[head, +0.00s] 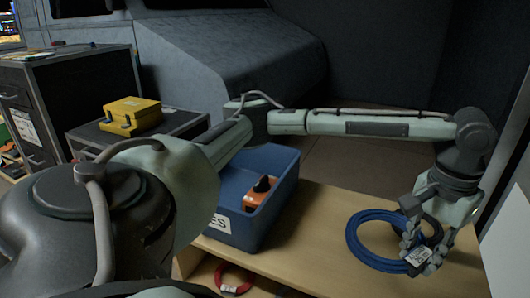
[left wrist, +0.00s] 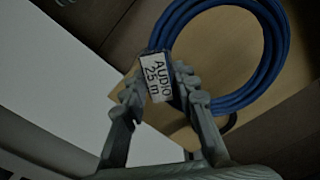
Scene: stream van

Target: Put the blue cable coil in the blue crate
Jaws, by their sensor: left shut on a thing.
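The blue cable coil (head: 357,248) is at the right end of the wooden bench, with a white label at its near side. My left gripper (head: 418,250) reaches across from the left and is shut on the coil's labelled side. In the left wrist view the coil (left wrist: 272,55) extends from the fingers (left wrist: 163,92), with a label reading "AUDIO 25 m" between them. I cannot tell whether the coil touches the bench. The blue crate (head: 238,187) stands on the bench left of the coil, under my left arm. My right gripper is not in view.
An orange item with a black knob (head: 262,192) lies in the crate. A red coil (head: 233,279) is on a lower shelf. A yellow case (head: 131,115) sits on a dark box at left. The bench top (head: 312,222) between crate and coil is clear.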

